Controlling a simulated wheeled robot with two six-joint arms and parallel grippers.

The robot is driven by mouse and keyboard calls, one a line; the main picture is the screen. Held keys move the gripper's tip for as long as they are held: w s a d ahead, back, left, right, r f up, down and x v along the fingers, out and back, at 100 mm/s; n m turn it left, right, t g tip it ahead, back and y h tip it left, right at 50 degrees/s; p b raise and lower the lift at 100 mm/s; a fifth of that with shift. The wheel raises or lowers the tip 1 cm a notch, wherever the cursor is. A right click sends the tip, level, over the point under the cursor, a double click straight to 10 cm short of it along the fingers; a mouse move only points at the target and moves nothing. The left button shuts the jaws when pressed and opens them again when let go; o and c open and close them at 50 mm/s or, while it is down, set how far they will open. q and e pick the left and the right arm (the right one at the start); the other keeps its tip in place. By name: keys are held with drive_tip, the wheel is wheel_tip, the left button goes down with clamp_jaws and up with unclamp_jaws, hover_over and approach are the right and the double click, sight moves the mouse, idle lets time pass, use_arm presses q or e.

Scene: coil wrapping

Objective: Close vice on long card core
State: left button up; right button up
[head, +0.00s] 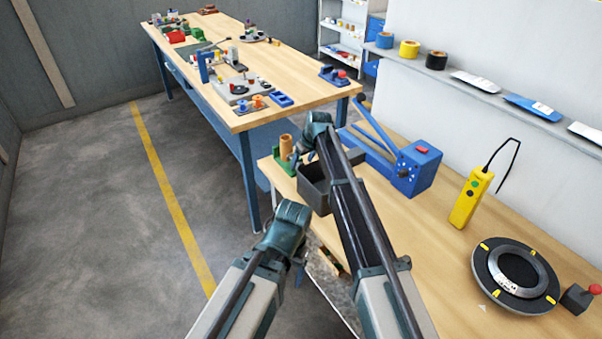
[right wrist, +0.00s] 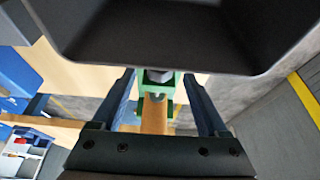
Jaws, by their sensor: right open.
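The green vice (head: 283,165) stands at the left end of the near wooden bench, with the tan card core (head: 286,145) upright in it. In the right wrist view the green vice (right wrist: 152,85) and the card core (right wrist: 155,116) show between the dark fingers of my right gripper (right wrist: 160,95). These fingers are open and apart from each other. In the head view my right gripper (head: 318,128) is just right of the vice, its fingertips not clear. I cannot tell whether the vice jaws touch the core.
A dark open bin (head: 314,188) sits by the vice and fills the top of the right wrist view (right wrist: 180,45). A blue lever device (head: 412,170), a yellow hand controller (head: 469,198) and a round black turntable (head: 495,270) stand to the right. A long workbench (head: 225,110) stands behind.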

drive_tip(key=b+x, duration=0.1)
drive_tip(key=x, duration=0.1)
drive_tip(key=shift+w+f, duration=0.15)
drive_tip(key=shift+f, duration=0.25)
use_arm(q)
wheel_tip(320, 180, down, 2)
drive_tip(key=shift+f, duration=0.2)
use_arm(e)
clamp_jaws()
drive_tip(key=shift+w+d+g+y+b, duration=0.15)
drive_tip(key=shift+g+y+b, duration=0.25)
drive_tip(key=shift+g, duration=0.1)
use_arm(q)
drive_tip(key=shift+f, duration=0.35)
use_arm(e)
drive_tip(key=shift+m+g+y, duration=0.3)
drive_tip(key=shift+g+y, duration=0.1)
drive_tip(key=shift+y, duration=0.2)
